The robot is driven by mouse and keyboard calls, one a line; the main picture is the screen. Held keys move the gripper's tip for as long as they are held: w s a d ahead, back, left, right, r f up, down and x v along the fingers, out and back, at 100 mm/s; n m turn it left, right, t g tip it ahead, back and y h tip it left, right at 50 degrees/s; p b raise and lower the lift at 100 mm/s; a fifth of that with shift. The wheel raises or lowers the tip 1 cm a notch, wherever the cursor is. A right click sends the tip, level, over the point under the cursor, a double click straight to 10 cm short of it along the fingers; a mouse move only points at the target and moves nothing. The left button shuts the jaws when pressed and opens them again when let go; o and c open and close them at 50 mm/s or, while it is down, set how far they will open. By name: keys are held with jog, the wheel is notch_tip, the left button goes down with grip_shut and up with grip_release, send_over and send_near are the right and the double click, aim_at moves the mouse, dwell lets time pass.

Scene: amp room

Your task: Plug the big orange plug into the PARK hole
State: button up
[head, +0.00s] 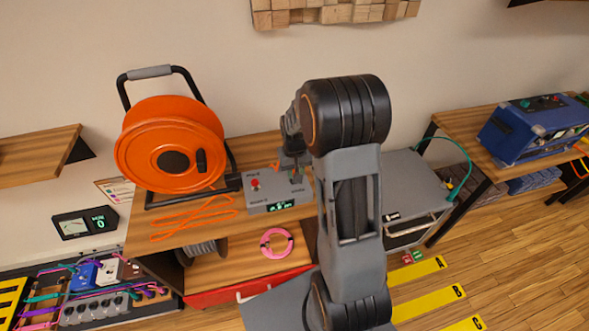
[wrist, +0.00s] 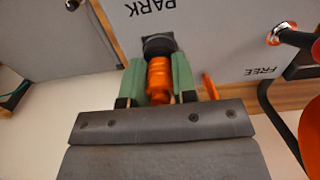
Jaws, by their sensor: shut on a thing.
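My gripper (wrist: 158,80) is shut on the big orange plug (wrist: 158,79), with a green finger pad on each side. The plug's far end meets a dark round part (wrist: 158,46) just below the PARK lettering (wrist: 151,7), which appears upside down in the wrist view. The plug lines up with that part, but I cannot tell how deep it sits. The hole itself is hidden. The grey box (wrist: 225,25) also carries a FREE label. In the head view, my gripper (head: 293,160) is over the grey box (head: 260,204), partly hidden by my arm.
A large orange cable reel (head: 150,133) stands left of the box. Orange cable (head: 170,222) lies coiled on the wooden bench before it. A grey cabinet (head: 412,175) and a blue machine (head: 515,130) are to the right.

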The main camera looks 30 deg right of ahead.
jog(key=shift+r, duration=0.15)
jog(key=o, duration=1)
jog(key=shift+r, duration=0.1)
notch_tip(320, 180, up, 14)
jog(key=shift+f, duration=0.2)
jog(key=shift+w, duration=0.15)
dwell(0.4)
jog(key=s+a+n+t, duration=0.1)
jog(key=s+a, duration=0.3)
jog(key=s, duration=0.4)
jog(key=s+a+r+n+t, duration=0.1)
jog(key=s+a+t, duration=0.1)
jog(key=s+a, duration=0.3)
jog(key=s, duration=0.3)
jog(key=shift+a+r+t, duration=0.3)
jog(key=shift+t, duration=0.1)
